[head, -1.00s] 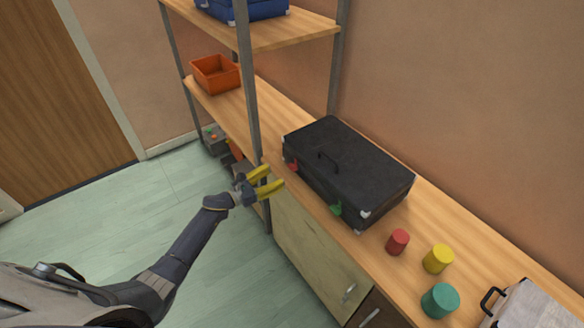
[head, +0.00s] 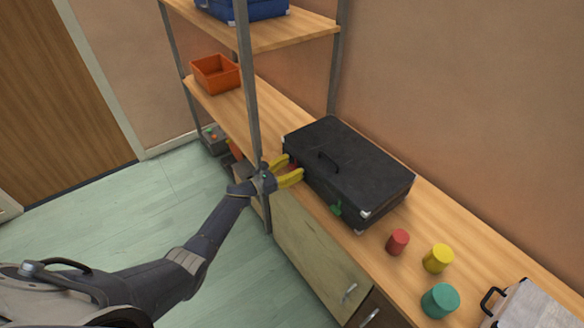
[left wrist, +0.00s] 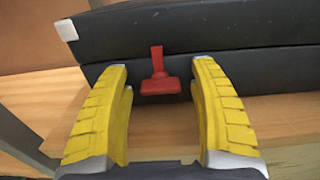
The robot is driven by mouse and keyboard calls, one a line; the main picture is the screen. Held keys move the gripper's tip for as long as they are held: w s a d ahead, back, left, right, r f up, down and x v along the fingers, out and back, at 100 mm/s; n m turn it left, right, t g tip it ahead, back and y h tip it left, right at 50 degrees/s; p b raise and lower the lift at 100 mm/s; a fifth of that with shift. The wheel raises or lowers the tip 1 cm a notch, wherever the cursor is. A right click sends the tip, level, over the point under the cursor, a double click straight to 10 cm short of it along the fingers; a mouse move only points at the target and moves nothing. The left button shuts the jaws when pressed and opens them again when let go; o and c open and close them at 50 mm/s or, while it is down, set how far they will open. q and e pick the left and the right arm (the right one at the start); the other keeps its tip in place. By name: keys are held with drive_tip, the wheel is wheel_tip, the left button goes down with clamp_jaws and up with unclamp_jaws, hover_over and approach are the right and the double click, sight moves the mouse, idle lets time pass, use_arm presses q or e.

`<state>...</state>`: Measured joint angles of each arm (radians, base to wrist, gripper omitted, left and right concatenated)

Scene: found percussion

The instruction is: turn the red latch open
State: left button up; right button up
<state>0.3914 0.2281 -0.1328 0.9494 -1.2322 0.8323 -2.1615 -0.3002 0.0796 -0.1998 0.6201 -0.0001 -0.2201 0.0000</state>
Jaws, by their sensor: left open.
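The red latch (left wrist: 159,76) sits on the front face of the black case (head: 350,170). In the left wrist view it is a red T shape, with its stem up and its wide part at the bottom, across the seam. My left gripper (head: 286,167) is open at the front left of the case. Its yellow fingers (left wrist: 163,80) stand on either side of the latch, with gaps on both sides. In the head view the fingers hide most of the latch. A green latch (head: 336,208) is on the same front face, further right. My right gripper is not in view.
The case lies on a wooden counter (head: 455,222). Red (head: 397,241), yellow (head: 438,258) and teal (head: 440,300) cylinders stand to its right, near a grey case (head: 530,308). A shelf post (head: 250,100) rises close to my left gripper. An orange bin (head: 216,73) is behind.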

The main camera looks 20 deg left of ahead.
use_arm(q)
clamp_jaws()
idle(0.3)
idle(0.5)
drive_tip(key=shift+w+a+n, duration=0.1)
drive_tip(key=shift+n, duration=3.2)
drive_tip(key=shift+r, duration=0.1)
unclamp_jaws()
